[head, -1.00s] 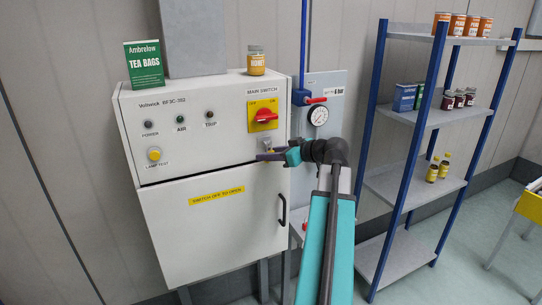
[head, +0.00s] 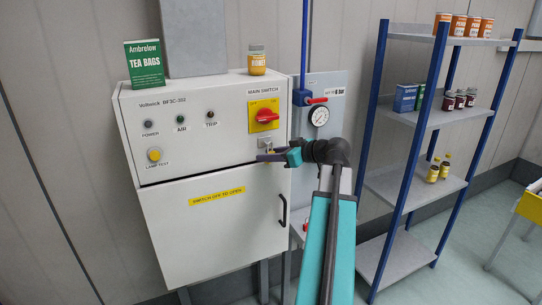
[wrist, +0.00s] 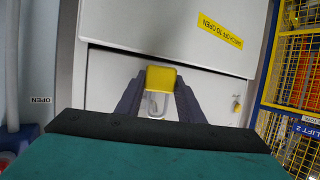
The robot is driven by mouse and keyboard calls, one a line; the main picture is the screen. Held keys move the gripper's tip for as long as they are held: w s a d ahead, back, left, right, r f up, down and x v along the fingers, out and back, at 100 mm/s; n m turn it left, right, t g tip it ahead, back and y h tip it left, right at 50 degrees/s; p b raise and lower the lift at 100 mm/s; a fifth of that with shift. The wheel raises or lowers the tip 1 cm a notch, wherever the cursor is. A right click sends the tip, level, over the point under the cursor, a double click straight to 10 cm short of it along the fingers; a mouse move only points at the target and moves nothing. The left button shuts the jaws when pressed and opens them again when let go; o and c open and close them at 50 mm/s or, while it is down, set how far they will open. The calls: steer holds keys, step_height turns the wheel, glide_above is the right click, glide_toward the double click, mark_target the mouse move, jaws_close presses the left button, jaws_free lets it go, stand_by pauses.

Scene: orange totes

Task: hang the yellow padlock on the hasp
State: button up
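The yellow padlock (wrist: 162,78) sits between the two dark fingers of my gripper (wrist: 160,92) in the wrist view. The fingers touch its sides, and its pale shackle (wrist: 154,104) points down in that picture. In the head view my gripper (head: 266,157) is at the cabinet front, just below the grey hasp (head: 265,142), which sits under the main switch. The padlock is mostly hidden by the fingers in the head view. I cannot tell whether the shackle is through the hasp or only in front of it.
The red main switch (head: 265,116) on its yellow plate is just above the hasp. The cabinet door (head: 215,235) with its black handle (head: 283,211) is below. A pressure gauge (head: 319,116) and a blue shelf rack (head: 409,183) stand to the right.

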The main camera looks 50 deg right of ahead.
steer(key=shift+o, duration=0.2)
steer(key=shift+s+d+f+b, duration=0.25)
steer(key=shift+s+d+b, duration=0.05)
steer(key=shift+d+b, duration=0.1)
steer(key=a+b+v, duration=0.1)
steer(key=b+v, duration=0.3)
steer(key=v, duration=0.9)
steer(key=shift+r, duration=0.4)
steer(key=shift+f, duration=0.1)
